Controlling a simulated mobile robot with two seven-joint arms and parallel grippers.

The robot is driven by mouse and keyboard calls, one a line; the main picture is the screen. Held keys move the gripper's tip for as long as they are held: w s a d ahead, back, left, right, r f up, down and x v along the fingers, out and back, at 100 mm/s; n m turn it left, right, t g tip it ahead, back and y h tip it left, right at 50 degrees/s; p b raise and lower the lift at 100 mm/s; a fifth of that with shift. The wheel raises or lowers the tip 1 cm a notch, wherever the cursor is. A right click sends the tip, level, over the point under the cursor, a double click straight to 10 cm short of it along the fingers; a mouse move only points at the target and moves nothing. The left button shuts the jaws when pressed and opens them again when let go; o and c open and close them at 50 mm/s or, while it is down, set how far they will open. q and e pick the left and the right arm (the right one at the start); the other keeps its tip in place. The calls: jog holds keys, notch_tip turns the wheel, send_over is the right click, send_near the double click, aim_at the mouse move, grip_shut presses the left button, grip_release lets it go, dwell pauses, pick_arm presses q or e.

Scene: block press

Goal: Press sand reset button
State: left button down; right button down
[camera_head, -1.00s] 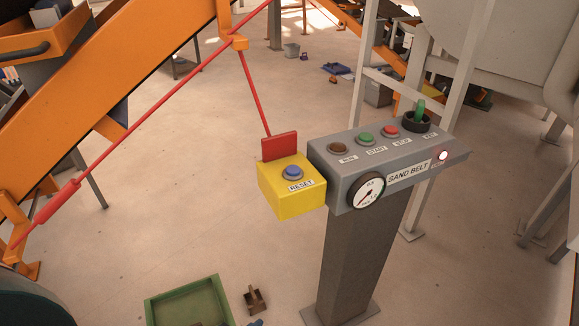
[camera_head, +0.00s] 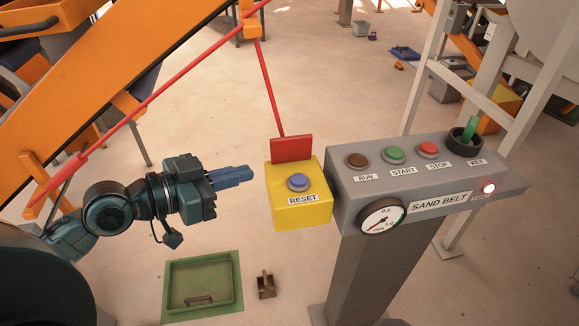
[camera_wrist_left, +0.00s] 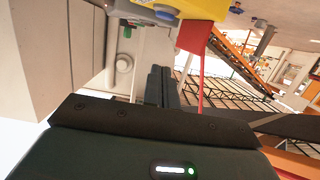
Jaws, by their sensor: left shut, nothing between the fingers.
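The blue reset button (camera_head: 299,182) sits on top of a yellow box (camera_head: 302,213) labelled RESET, fixed to the left end of the grey SAND BELT panel (camera_head: 356,200). A red plate (camera_head: 291,149) stands upright behind the button. My left gripper (camera_head: 252,174) is shut and empty, just left of the yellow box, its fingers pointing right toward it and apart from the button. In the left wrist view its dark fingers (camera_wrist_left: 160,86) show, with the yellow box (camera_wrist_left: 205,8) at the top edge. My right gripper is not in view.
The panel carries brown RUN (camera_head: 357,160), green START (camera_head: 395,155) and red STOP (camera_head: 428,149) buttons, a key switch (camera_head: 465,141), a gauge (camera_head: 381,216) and a lit lamp (camera_head: 488,188). A red cord (camera_head: 269,88) rises behind the plate. A green tray (camera_head: 236,290) lies below on the floor.

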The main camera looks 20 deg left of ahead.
pick_arm(q)
jog(key=shift+r, duration=0.35)
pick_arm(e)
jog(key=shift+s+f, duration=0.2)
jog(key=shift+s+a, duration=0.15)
